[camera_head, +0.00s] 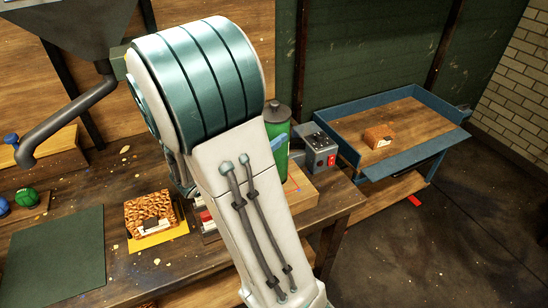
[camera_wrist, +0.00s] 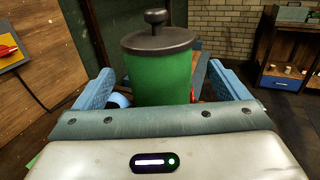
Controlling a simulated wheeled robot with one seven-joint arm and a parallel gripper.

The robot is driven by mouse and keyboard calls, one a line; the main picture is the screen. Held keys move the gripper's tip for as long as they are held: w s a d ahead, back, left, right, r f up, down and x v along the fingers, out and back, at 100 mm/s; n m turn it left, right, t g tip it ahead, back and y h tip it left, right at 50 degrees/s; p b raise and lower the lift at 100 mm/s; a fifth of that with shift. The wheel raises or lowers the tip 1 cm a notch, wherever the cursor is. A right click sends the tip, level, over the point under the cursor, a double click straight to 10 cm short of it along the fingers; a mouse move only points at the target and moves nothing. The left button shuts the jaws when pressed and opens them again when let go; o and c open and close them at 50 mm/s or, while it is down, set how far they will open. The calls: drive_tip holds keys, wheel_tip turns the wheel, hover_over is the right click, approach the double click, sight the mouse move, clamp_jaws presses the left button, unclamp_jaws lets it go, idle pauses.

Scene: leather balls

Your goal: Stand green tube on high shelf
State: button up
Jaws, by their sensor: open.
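The green tube (camera_head: 283,122) is an upright green cylinder with a dark lid and knob. It stands at the right end of the workbench, partly hidden behind my arm in the head view. In the wrist view the green tube (camera_wrist: 160,80) is straight ahead. My gripper (camera_wrist: 161,92) is open, with one blue finger on each side of the tube. Gaps show between the fingers and the tube, so it does not look gripped. A blue-edged stand (camera_head: 402,138) at the right has a wooden top and a lower board. I cannot tell which surface is the high shelf.
A grey control box with a red switch (camera_head: 331,160) stands just right of the tube. A brown block (camera_head: 379,135) lies on the blue-edged stand. A patterned brown block (camera_head: 151,213) and a dark green mat (camera_head: 50,262) lie on the workbench (camera_head: 120,178).

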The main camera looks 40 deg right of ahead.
drive_tip(key=d, duration=0.2)
drive_tip(key=w+d+p, duration=0.1)
drive_tip(key=d, duration=0.2)
drive_tip(key=shift+d+f, duration=0.1)
drive_tip(key=shift+f, duration=0.05)
drive_tip(key=c, duration=1.9)
drive_tip(key=shift+r, duration=0.2)
